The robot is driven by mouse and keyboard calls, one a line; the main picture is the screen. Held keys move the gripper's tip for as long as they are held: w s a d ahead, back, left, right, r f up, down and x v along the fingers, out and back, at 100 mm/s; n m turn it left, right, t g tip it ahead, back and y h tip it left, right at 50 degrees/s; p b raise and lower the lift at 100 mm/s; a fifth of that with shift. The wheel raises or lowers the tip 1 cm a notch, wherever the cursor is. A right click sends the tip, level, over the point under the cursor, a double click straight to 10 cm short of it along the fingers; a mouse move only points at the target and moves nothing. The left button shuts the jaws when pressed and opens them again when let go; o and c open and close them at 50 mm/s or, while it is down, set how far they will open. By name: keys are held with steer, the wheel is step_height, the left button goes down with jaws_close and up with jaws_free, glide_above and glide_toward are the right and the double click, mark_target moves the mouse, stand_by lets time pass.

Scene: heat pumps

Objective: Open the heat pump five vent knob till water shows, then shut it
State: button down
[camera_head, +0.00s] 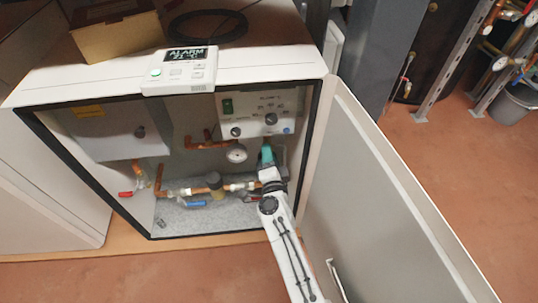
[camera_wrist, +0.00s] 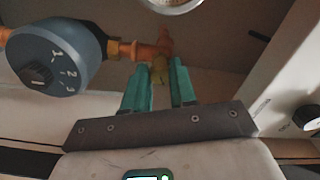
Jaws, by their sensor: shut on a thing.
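The open heat pump cabinet (camera_head: 170,85) stands ahead, with a control unit on top reading ALARM and 21 °C (camera_head: 187,53). In the wrist view, a small brass-coloured vent knob (camera_wrist: 160,74) sits below an orange-copper pipe fitting (camera_wrist: 155,50). My gripper (camera_wrist: 160,71) has its teal fingers on both sides of the knob and is shut on it. In the head view my gripper (camera_head: 267,155) reaches into the right part of the cabinet and hides the knob. I see no water at the knob. The number five is not readable.
The cabinet door (camera_head: 385,190) hangs open to the right, close to my arm. A blue-grey pump with a numbered dial (camera_wrist: 55,55) is left of my fingers. A gauge (camera_head: 236,154) and a valve with a blue handle (camera_head: 196,204) are left of my gripper.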

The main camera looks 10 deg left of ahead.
steer(key=m, duration=0.8)
steer(key=shift+m, duration=0.3)
steer(key=shift+b, duration=0.3)
steer(key=c, duration=0.9)
jaws_free()
steer(key=shift+s+r, duration=0.1)
steer(key=p+v, duration=0.4)
steer(key=v, duration=0.6)
steer(key=shift+s, duration=0.3)
